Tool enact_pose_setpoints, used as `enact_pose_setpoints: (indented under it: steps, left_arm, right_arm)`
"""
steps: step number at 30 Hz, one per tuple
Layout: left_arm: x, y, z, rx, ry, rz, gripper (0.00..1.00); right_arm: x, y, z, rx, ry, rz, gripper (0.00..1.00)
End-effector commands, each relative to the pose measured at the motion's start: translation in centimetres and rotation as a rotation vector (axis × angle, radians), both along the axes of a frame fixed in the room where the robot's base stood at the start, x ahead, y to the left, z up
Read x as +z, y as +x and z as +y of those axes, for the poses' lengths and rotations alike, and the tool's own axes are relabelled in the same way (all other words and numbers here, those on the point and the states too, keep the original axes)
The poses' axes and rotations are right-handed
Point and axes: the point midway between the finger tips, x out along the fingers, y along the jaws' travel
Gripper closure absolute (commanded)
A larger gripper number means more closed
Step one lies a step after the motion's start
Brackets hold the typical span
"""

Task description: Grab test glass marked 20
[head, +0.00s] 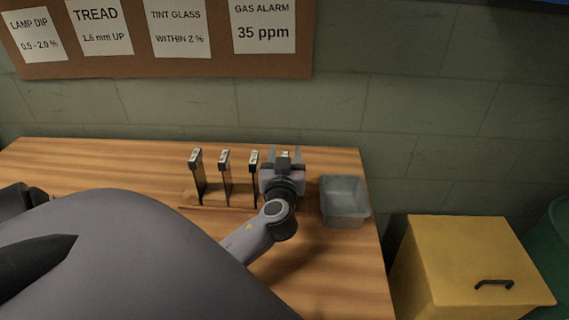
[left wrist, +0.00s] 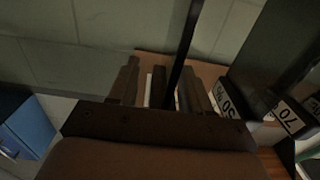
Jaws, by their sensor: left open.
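Several dark test glasses stand upright in a wooden rack (head: 187,200) on the bench. Three show clearly in the head view: a left one (head: 198,178), a middle one (head: 225,178) and a right one (head: 253,180). My left gripper (head: 284,156) is open at the rack's right end, with a pale label top between its fingers. In the left wrist view, a thin dark glass edge (left wrist: 184,55) runs between the open fingers. Its marking cannot be read. Glasses to the right carry labels reading 50 (left wrist: 228,108) and 70 (left wrist: 288,118).
A grey translucent bin (head: 345,202) stands on the bench right of the rack. A yellow cabinet (head: 450,250) stands beyond the bench's right edge. A brown notice board (head: 220,62) hangs on the block wall behind. The bench left of the rack has free room.

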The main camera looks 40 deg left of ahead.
Motion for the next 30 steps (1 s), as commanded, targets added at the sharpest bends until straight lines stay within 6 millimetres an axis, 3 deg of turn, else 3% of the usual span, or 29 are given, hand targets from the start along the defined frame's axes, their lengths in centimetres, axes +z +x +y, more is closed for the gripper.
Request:
enact_pose_setpoints:
  steps: [4,8,9,22,26,30]
  left_arm:
    - [0.0,0.0,0.0,0.000,0.000,0.000,0.54]
    - [0.0,0.0,0.0,0.000,0.000,0.000,0.97]
    - [0.0,0.0,0.0,0.000,0.000,0.000,1.00]
    - [0.8,0.0,0.0,0.000,-0.001,-0.002,1.00]
    - [2.3,0.0,0.0,0.001,-0.002,-0.006,1.00]
    - [5.1,0.0,-0.1,0.000,-0.002,-0.008,1.00]
  right_arm:
    - [0.0,0.0,0.0,-0.001,0.001,-0.001,0.57]
    - [0.1,0.0,0.0,0.000,0.002,-0.002,0.57]
    - [0.1,0.0,0.0,0.000,0.002,-0.002,0.57]
    - [0.3,0.1,0.1,0.000,0.002,-0.003,0.57]
    - [0.6,0.0,0.1,0.001,0.003,-0.003,0.57]
    - [1.1,0.1,0.1,0.001,0.003,-0.004,0.57]
